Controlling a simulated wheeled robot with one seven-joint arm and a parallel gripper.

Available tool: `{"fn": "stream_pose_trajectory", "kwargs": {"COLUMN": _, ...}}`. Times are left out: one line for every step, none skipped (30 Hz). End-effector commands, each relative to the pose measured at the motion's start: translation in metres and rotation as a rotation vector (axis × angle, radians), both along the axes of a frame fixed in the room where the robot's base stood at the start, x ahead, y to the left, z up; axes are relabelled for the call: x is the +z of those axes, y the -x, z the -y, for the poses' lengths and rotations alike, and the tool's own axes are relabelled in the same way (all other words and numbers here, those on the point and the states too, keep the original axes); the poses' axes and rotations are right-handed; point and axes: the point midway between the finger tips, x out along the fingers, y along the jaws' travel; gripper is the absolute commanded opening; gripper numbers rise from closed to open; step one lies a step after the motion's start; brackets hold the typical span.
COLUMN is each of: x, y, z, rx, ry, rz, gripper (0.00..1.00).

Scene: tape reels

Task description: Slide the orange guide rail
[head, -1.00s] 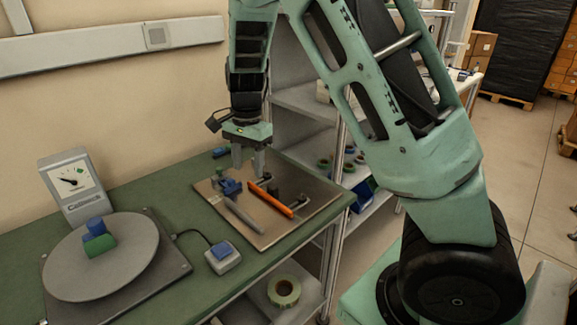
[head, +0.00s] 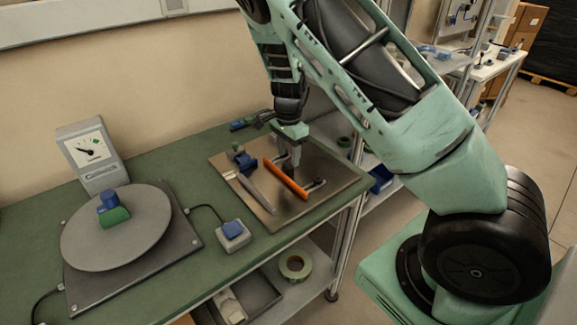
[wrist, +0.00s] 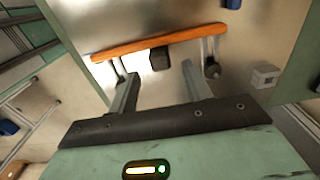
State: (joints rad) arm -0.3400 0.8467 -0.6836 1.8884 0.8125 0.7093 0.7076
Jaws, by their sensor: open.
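The orange guide rail (head: 285,180) is a long bar lying across the metal plate (head: 231,164) on the green bench. It also shows in the wrist view (wrist: 160,42), running across beyond my fingertips, with slotted metal brackets on its near side. My gripper (head: 296,163) is open, pointing down over the plate on the right side of the rail. In the wrist view, my gripper's two fingers (wrist: 158,72) are spread with a black block (wrist: 159,60) showing between and beyond them. Nothing is held; whether the fingers touch anything, I cannot tell.
A grey bar (head: 256,194) and a blue-topped part (head: 243,160) sit left of the rail. A push-button box (head: 234,236), a round turntable (head: 85,235) with blue and green pieces, and a dial gauge (head: 91,155) stand further left. Shelving lies below and right.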

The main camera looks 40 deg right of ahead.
Motion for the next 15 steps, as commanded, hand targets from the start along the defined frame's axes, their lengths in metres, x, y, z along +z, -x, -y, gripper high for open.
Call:
{"fn": "stream_pose_trajectory", "kwargs": {"x": -0.011, "y": 0.001, "z": 0.001, "rx": -0.002, "ry": 0.0, "rz": -0.004, "gripper": 0.49}}
{"fn": "stream_pose_trajectory", "kwargs": {"x": -0.016, "y": 0.001, "z": 0.0, "rx": -0.001, "ry": 0.0, "rz": -0.004, "gripper": 0.49}}
{"fn": "stream_pose_trajectory", "kwargs": {"x": -0.023, "y": 0.001, "z": 0.0, "rx": -0.001, "ry": 0.0, "rz": -0.004, "gripper": 0.49}}
{"fn": "stream_pose_trajectory", "kwargs": {"x": -0.028, "y": 0.001, "z": 0.0, "rx": -0.002, "ry": 0.0, "rz": -0.004, "gripper": 0.49}}
{"fn": "stream_pose_trajectory", "kwargs": {"x": -0.032, "y": 0.001, "z": 0.001, "rx": -0.001, "ry": 0.0, "rz": -0.004, "gripper": 0.49}}
{"fn": "stream_pose_trajectory", "kwargs": {"x": -0.037, "y": 0.001, "z": 0.001, "rx": -0.001, "ry": 0.0, "rz": -0.003, "gripper": 0.49}}
{"fn": "stream_pose_trajectory", "kwargs": {"x": -0.041, "y": 0.0, "z": 0.0, "rx": -0.001, "ry": 0.0, "rz": -0.002, "gripper": 0.49}}
{"fn": "stream_pose_trajectory", "kwargs": {"x": -0.044, "y": 0.001, "z": 0.0, "rx": -0.001, "ry": 0.0, "rz": -0.003, "gripper": 0.49}}
{"fn": "stream_pose_trajectory", "kwargs": {"x": -0.047, "y": 0.001, "z": 0.0, "rx": -0.001, "ry": -0.001, "rz": -0.003, "gripper": 0.49}}
{"fn": "stream_pose_trajectory", "kwargs": {"x": -0.049, "y": 0.001, "z": 0.0, "rx": 0.0, "ry": -0.001, "rz": -0.002, "gripper": 0.49}}
{"fn": "stream_pose_trajectory", "kwargs": {"x": -0.051, "y": 0.0, "z": 0.0, "rx": 0.0, "ry": -0.001, "rz": -0.001, "gripper": 0.49}}
{"fn": "stream_pose_trajectory", "kwargs": {"x": -0.053, "y": 0.0, "z": 0.0, "rx": 0.0, "ry": -0.001, "rz": -0.001, "gripper": 0.49}}
{"fn": "stream_pose_trajectory", "kwargs": {"x": -0.054, "y": 0.0, "z": 0.0, "rx": 0.001, "ry": 0.0, "rz": -0.001, "gripper": 0.49}}
{"fn": "stream_pose_trajectory", "kwargs": {"x": -0.054, "y": 0.0, "z": 0.0, "rx": 0.001, "ry": 0.0, "rz": -0.001, "gripper": 0.49}}
{"fn": "stream_pose_trajectory", "kwargs": {"x": -0.055, "y": 0.0, "z": 0.0, "rx": 0.0, "ry": 0.0, "rz": -0.001, "gripper": 0.49}}
